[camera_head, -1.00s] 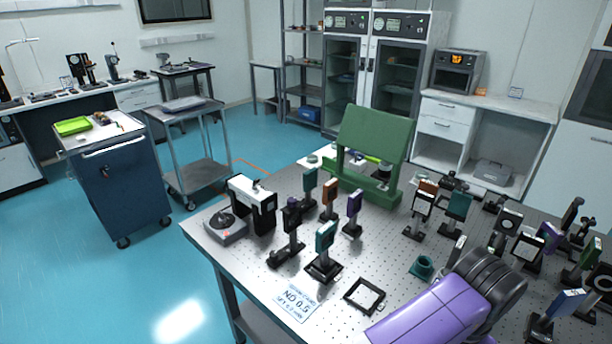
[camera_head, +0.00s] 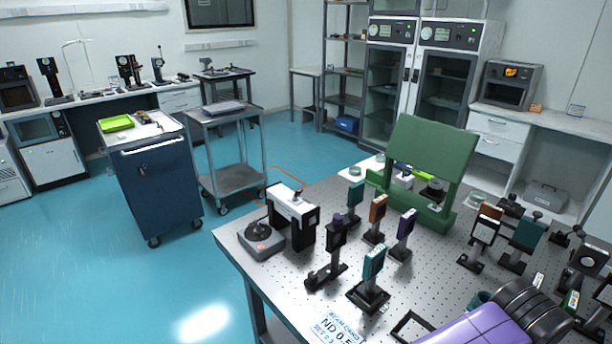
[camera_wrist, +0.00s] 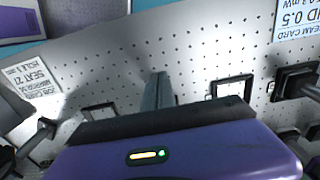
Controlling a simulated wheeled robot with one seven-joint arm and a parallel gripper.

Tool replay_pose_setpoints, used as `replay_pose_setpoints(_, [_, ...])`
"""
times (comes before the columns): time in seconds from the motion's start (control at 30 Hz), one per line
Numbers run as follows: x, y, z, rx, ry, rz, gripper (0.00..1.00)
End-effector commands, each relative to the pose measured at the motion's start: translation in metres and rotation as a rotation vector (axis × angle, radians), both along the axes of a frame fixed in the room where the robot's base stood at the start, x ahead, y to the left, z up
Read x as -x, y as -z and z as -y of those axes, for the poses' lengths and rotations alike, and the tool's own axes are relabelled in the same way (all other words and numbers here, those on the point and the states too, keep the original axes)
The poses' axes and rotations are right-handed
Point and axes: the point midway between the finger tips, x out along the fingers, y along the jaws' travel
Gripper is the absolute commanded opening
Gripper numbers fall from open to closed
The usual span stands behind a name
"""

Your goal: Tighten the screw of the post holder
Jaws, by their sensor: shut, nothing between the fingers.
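Several post-mounted optics stand upright on the perforated optical table (camera_head: 300,270). Among them are a teal-plated one (camera_head: 371,268), a dark one on a long foot (camera_head: 333,250), an orange-brown one (camera_head: 377,215) and a purple one (camera_head: 404,230). I cannot tell which post holder the task means, and no screw is clear at this size. In the wrist view my gripper (camera_wrist: 158,90) is shut and empty, over the tabletop between two black square frames. It is out of sight in the head view, where my purple arm shows at lower right.
A green board on a stand (camera_head: 430,160) rises at the back of the table. A white-and-black device (camera_head: 292,212) stands near the left corner. A labelled card (camera_head: 338,328) lies near the front edge.

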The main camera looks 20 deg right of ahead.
Motion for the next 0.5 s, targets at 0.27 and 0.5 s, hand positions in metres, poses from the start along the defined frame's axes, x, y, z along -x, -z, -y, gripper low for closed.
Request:
replay_pose_setpoints(0.27, [0.0,0.026,0.0,0.0,-0.001,-0.001,0.0])
replay_pose_setpoints(0.5, [0.0,0.026,0.0,0.0,0.0,-0.001,0.0])
